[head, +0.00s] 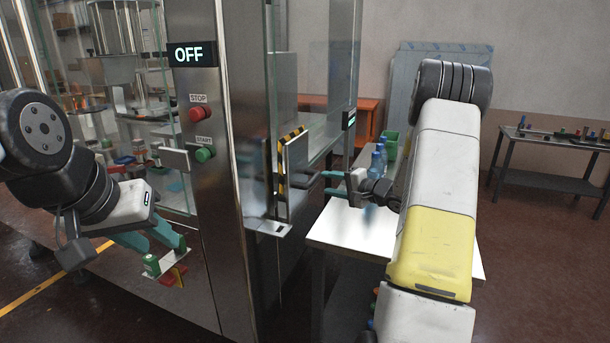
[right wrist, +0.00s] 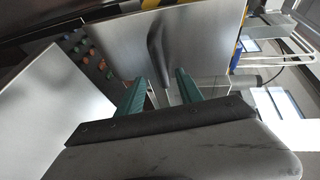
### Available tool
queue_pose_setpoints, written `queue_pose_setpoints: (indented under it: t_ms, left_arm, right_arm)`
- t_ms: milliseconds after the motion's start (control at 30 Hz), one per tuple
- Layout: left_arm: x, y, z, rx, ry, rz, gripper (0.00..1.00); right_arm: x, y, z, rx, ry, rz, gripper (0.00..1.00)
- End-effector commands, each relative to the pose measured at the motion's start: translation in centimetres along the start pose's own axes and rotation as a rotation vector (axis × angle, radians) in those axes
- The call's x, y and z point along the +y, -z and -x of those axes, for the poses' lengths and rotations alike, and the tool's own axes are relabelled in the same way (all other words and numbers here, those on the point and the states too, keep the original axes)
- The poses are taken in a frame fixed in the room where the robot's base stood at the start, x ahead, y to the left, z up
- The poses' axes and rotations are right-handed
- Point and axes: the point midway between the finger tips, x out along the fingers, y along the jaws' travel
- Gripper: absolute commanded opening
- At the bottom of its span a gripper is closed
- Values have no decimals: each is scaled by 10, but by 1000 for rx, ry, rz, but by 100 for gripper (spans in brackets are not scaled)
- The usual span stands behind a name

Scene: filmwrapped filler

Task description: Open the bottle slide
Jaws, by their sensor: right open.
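A flat metal plate (head: 297,168) with a yellow-and-black striped edge stands upright at the right side of the machine; I take it to be the bottle slide. My right gripper (head: 326,183) is open, its teal fingers pointing left at the plate from close by. My left gripper (head: 168,243) is open at the lower left, in front of the machine, by a small green item.
A white table (head: 350,232) with blue bottles (head: 378,160) stands under my right arm. Another table (head: 550,138) is far right.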

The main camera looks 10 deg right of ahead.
Motion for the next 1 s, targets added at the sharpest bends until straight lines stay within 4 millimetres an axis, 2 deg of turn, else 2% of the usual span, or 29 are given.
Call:
queue_pose_setpoints:
  t_ms: [500,633,867,900,1000]
  left_arm:
    - [0,0,0,0,0,0,36]
    - [0,0,0,0,0,0,36]
    - [0,0,0,0,0,0,36]
    - [0,0,0,0,0,0,36]
    - [0,0,0,0,0,0,36]
  right_arm:
    - [0,0,-69,0,2,0,43]
    - [1,0,-76,1,1,-2,43]
    - [0,0,-77,2,1,-2,43]
    - [0,0,-77,2,1,-1,41]
    - [0,0,-77,1,1,-1,22]
